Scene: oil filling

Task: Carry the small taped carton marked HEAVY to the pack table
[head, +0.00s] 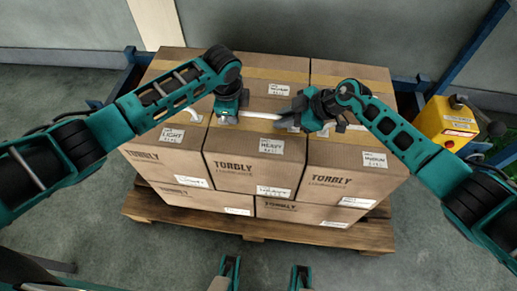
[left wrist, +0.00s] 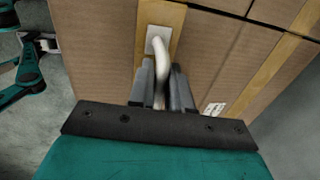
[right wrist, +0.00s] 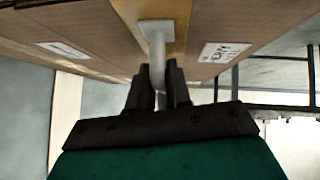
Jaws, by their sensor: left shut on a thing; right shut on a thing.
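The taped brown carton marked HEAVY (head: 233,150) is the front middle box in the top layer of a stack. A white handle (head: 260,115) runs across its taped top. My left gripper (head: 228,116) is shut on the handle's left end, and the left wrist view shows its fingers around the white bar (left wrist: 160,60). My right gripper (head: 290,121) is shut on the right end; the right wrist view shows its fingers around the bar (right wrist: 157,50). The carton sits between its neighbours; I cannot tell whether it is raised. The pack table is not recognisable in view.
A carton marked LIGHT (head: 165,158) stands at left and one marked MEDIUM (head: 345,178) at right. More cartons stand behind and below. All rest on a wooden pallet (head: 255,229). A yellow control box (head: 447,122) and blue rails flank the stack at right. Grey floor lies in front.

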